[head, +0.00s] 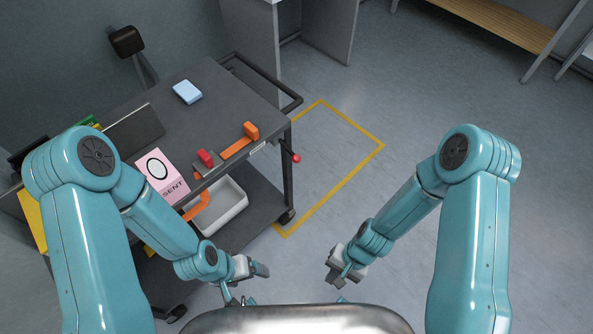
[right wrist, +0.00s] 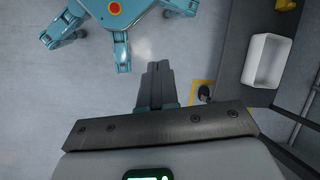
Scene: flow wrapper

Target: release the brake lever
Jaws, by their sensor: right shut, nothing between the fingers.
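A thin dark lever with a red ball knob (head: 296,158) sticks out from the right side of the dark grey cart (head: 215,75), below its top; it looks like the brake lever. My right gripper (head: 336,281) is low over the floor, to the right of and nearer than the knob, well apart from it. Its fingers (right wrist: 158,84) are together and empty in the right wrist view. My left gripper (head: 262,270) is near the cart's front side, below the knob in the picture. Its finger gap is too small to read. The knob is not visible in the right wrist view.
A black caster (head: 287,215) stands near yellow floor tape (head: 345,180). The floor to the right is clear.

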